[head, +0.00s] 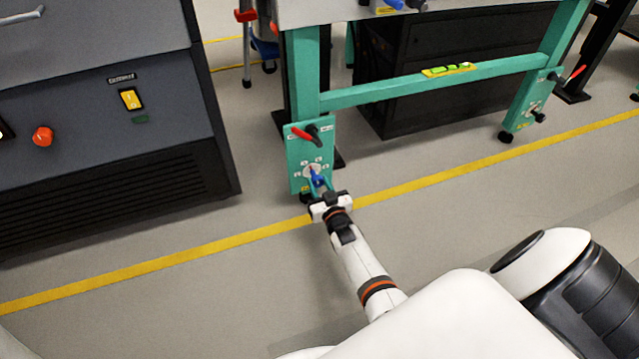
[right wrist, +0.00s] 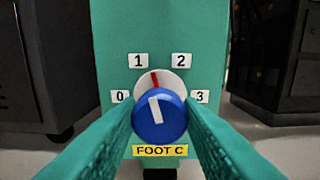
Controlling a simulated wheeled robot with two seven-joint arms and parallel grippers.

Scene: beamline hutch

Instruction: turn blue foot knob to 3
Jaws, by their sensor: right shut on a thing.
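The blue foot knob (right wrist: 160,116) sits on a white round dial on the teal leg plate (right wrist: 118,40). A yellow label under it reads FOOT C. The numbers 0, 1, 2 and 3 stand around the dial. A red mark on the dial points up between 1 and 2, a little toward 1. The white bar on the knob's face leans slightly left of upright. In the head view the knob (head: 317,179) is low on the plate. My right gripper (head: 319,186) is shut on the knob, with one teal finger on each side. My left gripper is not in view.
A red-handled lever (head: 305,135) is just above the knob on the same plate. A dark cabinet (head: 110,110) with a yellow switch and red button stands to the left. Another leg plate (head: 525,110) stands at the right. Open floor lies in front.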

